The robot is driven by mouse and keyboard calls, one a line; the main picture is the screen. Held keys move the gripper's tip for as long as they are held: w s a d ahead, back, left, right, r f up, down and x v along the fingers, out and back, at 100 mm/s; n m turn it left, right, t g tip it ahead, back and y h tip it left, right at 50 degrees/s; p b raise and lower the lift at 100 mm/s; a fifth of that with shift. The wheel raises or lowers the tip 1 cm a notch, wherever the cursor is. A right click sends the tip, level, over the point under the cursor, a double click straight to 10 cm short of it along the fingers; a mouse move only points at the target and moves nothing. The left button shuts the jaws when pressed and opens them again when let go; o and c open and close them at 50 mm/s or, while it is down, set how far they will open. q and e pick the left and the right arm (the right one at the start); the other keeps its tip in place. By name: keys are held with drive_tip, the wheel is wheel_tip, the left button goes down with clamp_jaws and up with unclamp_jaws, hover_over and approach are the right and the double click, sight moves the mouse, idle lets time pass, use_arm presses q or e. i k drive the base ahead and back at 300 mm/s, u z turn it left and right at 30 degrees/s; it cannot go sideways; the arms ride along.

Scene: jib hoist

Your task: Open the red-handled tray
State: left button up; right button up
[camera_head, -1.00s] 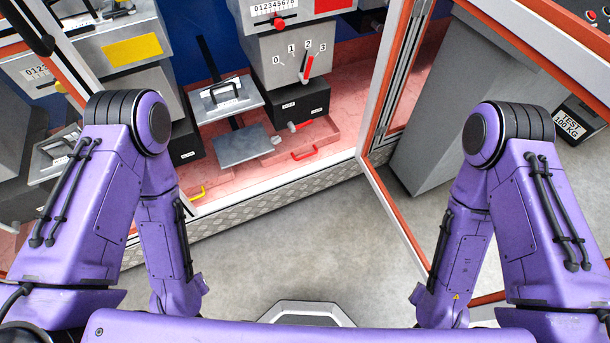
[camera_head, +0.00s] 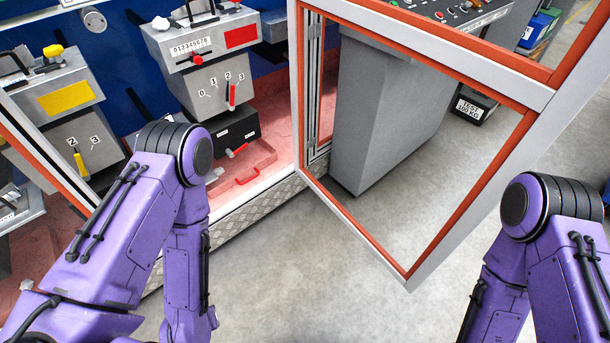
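The red-handled tray (camera_head: 247,160) is a flat reddish tray on the cabinet floor, below a black box. Its red handle (camera_head: 247,178) is at its front edge. I cannot tell from this view how far the tray is pulled out. My two purple arms come in from the lower left and lower right, and both are folded downward. Neither gripper is in view.
An open door frame (camera_head: 421,274) with orange edging stands right of the tray. Behind it are a grey pedestal (camera_head: 385,110) and a black 100 kg test weight (camera_head: 474,107). A black box (camera_head: 232,137) with a red lever sits above the tray. Grey floor in front is clear.

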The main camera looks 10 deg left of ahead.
sight(258, 154)
drive_tip(key=z, duration=2.1)
drive_tip(key=k, duration=1.45)
drive_tip(key=u, duration=1.6)
drive_tip(key=i, duration=1.7)
